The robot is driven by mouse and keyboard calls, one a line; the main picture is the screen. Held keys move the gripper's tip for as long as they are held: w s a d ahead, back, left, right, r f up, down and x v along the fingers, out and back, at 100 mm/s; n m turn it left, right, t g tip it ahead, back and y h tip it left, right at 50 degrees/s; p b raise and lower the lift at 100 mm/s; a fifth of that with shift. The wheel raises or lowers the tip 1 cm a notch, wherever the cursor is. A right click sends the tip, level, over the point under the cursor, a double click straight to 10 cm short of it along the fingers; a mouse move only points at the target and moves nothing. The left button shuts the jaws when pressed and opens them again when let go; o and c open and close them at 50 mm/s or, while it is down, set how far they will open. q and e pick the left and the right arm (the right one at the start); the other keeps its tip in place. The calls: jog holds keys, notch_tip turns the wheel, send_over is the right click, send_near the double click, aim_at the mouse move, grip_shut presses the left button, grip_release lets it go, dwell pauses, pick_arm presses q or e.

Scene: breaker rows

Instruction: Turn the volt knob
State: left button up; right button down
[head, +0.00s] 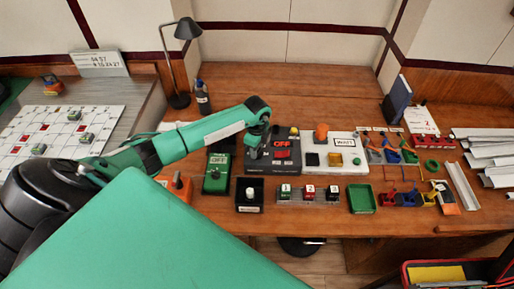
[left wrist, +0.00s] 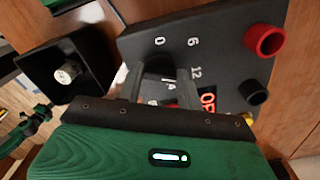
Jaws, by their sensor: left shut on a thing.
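The dark power panel (head: 262,162) stands on the bench and shows a red OFF display. In the left wrist view the panel (left wrist: 205,20) carries the marks 0, 6 and 12 around the volt knob (left wrist: 161,84). My left gripper (head: 259,134) reaches down onto the panel's left part, left of the display. In the left wrist view its two fingers (left wrist: 160,88) stand on either side of the knob, shut on it. The fingers hide part of the knob, and its exact setting is unclear. My right gripper is not in view.
Red (left wrist: 265,40) and black (left wrist: 252,92) terminals stick up from the panel. A green device (head: 216,174) stands left of it, and an open black box (head: 249,208) in front. A white WAIT panel (head: 334,158) is on the right. A lamp (head: 180,60) stands behind.

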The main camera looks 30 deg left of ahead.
pick_arm(q)
jog(key=shift+r, duration=0.1)
dwell(0.3)
jog(key=o, duration=1)
notch_tip(320, 180, up, 14)
jog(key=b, duration=0.3)
jog(key=shift+b, duration=0.3)
